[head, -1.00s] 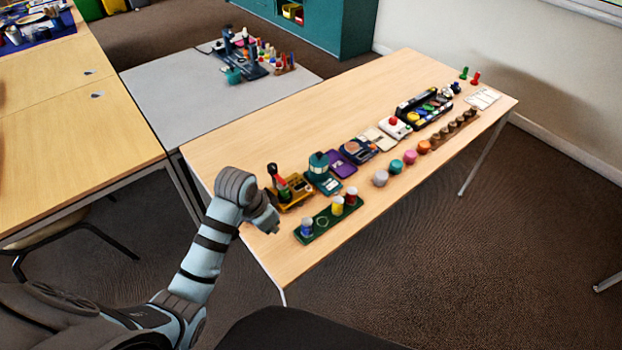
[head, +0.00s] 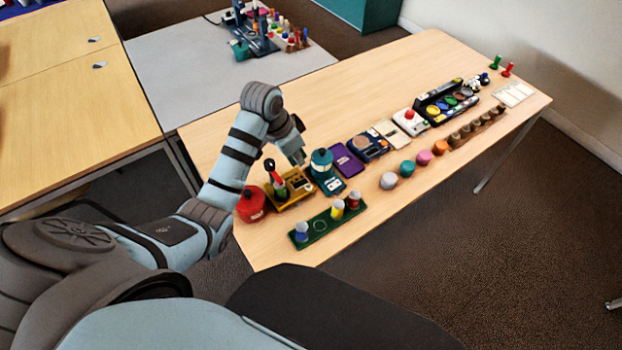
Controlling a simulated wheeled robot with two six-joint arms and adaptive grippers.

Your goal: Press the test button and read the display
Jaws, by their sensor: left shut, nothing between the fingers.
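My left gripper (head: 299,157) is shut and empty. It hangs over the table's left part, just behind a teal-topped device (head: 323,172) and a yellow device (head: 292,188) with a dark lever and red knob. Whether it touches anything I cannot tell. A white box with a red dome button (head: 410,116) sits farther right along the row, apart from the gripper. A dark blue device with a round dial (head: 367,146) stands between. No lettering or display reading is legible at this size. My right gripper is out of view.
A red object (head: 251,206) sits at the table's left edge. A green tray (head: 328,231) holds blue, yellow and red cups. Several coloured knobs and brown weights line the front right. The wooden table (head: 390,65) is bare along the back.

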